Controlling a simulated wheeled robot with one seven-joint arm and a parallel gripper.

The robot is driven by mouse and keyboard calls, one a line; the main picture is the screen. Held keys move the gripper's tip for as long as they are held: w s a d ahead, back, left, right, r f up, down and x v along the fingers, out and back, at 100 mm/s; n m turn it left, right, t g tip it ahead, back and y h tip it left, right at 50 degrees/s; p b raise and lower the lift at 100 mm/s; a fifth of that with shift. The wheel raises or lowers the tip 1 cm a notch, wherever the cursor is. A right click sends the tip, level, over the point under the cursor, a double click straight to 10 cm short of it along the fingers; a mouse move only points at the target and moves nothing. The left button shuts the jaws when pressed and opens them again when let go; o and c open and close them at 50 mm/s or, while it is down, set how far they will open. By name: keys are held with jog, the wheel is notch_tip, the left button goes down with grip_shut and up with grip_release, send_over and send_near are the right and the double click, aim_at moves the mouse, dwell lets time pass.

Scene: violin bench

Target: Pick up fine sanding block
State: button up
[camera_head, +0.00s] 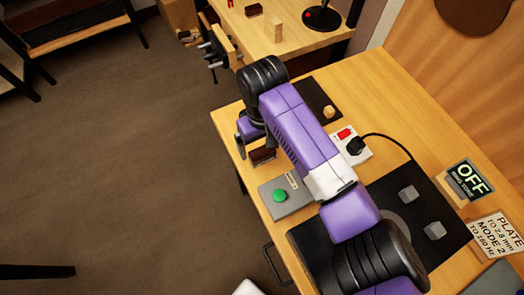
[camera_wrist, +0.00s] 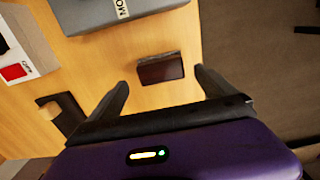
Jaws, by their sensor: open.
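A dark reddish-brown block (camera_wrist: 161,68), seemingly the sanding block, lies on the wooden bench in the wrist view. No grade label is readable on it. The same block shows in the head view (camera_head: 262,155) near the bench's left edge, partly beside my gripper. My gripper (camera_wrist: 163,79) is open and empty. Its two fingers show to the left and right of the block in the picture, with the block between and slightly beyond the tips. I cannot tell the height gap. In the head view my arm hides most of the gripper.
A grey box with a green button (camera_head: 285,196) stands close to the block. A white switch box (camera_head: 352,146) with a red rocker and plug sits farther right. A dark pad with a small wooden piece (camera_head: 328,112) lies behind. Another bench (camera_head: 290,38) holds another brown block (camera_head: 254,10).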

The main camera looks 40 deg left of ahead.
aim_at(262, 151)
jog(key=shift+s+d+f+p, duration=0.15)
jog(key=shift+f+p, duration=0.15)
jog(key=shift+f, duration=1.65)
jog(key=c, duration=1.5)
jog(key=shift+r, duration=0.1)
notch_tip(262, 151, up, 20)
